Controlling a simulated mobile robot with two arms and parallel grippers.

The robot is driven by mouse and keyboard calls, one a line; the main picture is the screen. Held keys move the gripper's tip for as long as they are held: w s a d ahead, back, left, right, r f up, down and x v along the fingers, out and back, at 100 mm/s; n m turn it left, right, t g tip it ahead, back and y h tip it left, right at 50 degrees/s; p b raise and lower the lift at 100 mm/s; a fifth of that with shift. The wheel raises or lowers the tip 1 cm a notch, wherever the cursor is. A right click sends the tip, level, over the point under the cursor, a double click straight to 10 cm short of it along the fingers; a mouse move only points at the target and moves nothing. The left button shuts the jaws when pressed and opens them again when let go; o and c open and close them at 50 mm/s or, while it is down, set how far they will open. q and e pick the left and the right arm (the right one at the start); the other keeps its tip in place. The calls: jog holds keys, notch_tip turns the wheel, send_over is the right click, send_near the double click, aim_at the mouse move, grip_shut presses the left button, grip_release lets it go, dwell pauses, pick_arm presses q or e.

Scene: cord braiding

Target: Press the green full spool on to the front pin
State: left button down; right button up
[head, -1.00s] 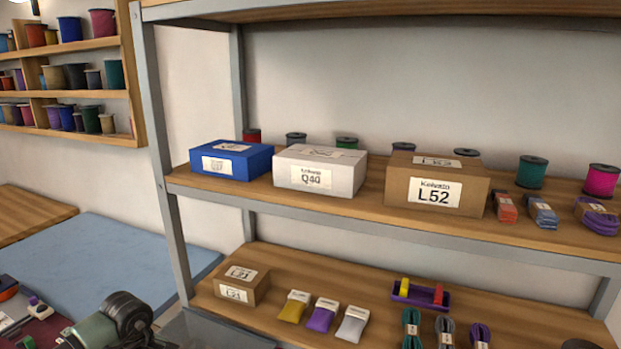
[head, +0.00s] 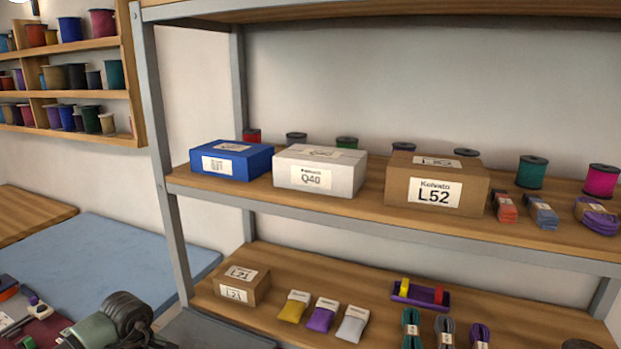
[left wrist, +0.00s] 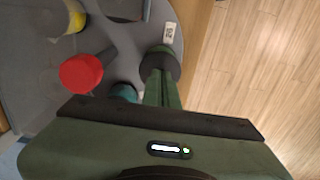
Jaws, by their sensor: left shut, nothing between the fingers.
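My left gripper (left wrist: 160,80) shows in the left wrist view with its green fingers together, shut and empty. Its tips are at a dark round disc (left wrist: 163,54) on a grey round plate (left wrist: 115,35). The disc looks like the top of a spool, but its body is hidden, so I cannot tell its colour or how it sits. A teal round thing (left wrist: 124,91) is partly hidden beside the fingers. I cannot make out the front pin. In the head view only part of my arm shows at the bottom left. My right gripper is not in view.
A red round piece (left wrist: 81,73) and a yellow one (left wrist: 76,18) stand on the plate. A small white label (left wrist: 169,32) lies near its edge. Wooden floor is at right. In the head view, a shelf (head: 400,232) holds boxes, spools and cord bundles.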

pick_arm(q)
jog(key=shift+f+b, duration=1)
jog(key=shift+f, duration=0.15)
dwell(0.4)
jog(key=shift+r, duration=0.1)
notch_tip(320, 180, up, 8)
jog(key=p, duration=0.4)
dwell(0.6)
